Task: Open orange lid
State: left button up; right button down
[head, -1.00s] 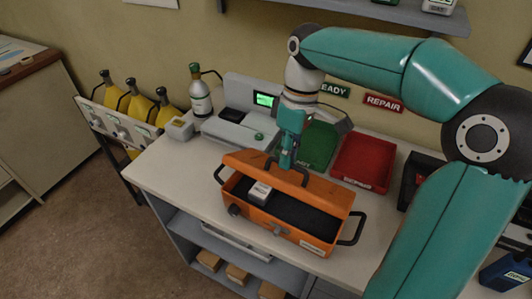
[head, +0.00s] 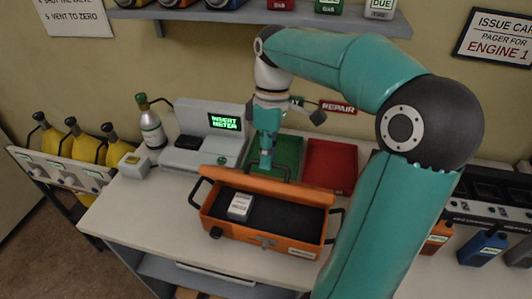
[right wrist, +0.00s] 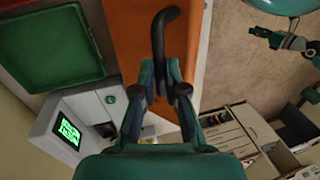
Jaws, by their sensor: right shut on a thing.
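The orange box (head: 240,240) stands on the white bench, with its dark inside showing. Its orange lid (head: 300,192) is raised along the back edge and shows as a narrow strip. A black handle (right wrist: 158,35) is on the lid's outer face (right wrist: 130,30), seen in the right wrist view. My right gripper (head: 264,168) is behind the lid, with its fingers (right wrist: 163,92) shut on that handle; the exact contact is partly hidden in the head view. A small white-grey device (head: 240,206) sits inside the box at the left.
A green tray (head: 282,152) and a red tray (head: 330,165) lie behind the box. A grey machine (head: 195,152) with a lit "INSERT METER" screen and a bottle (head: 151,128) stand back left. My right arm covers the bench's right part. The left front bench is clear.

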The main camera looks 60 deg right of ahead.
dwell(0.7)
jog(key=c, duration=1.2)
grip_release()
jog(key=shift+r, duration=0.1)
jog(key=v, duration=1.1)
jog(key=shift+r, duration=0.3)
jog(key=shift+d, duration=0.1)
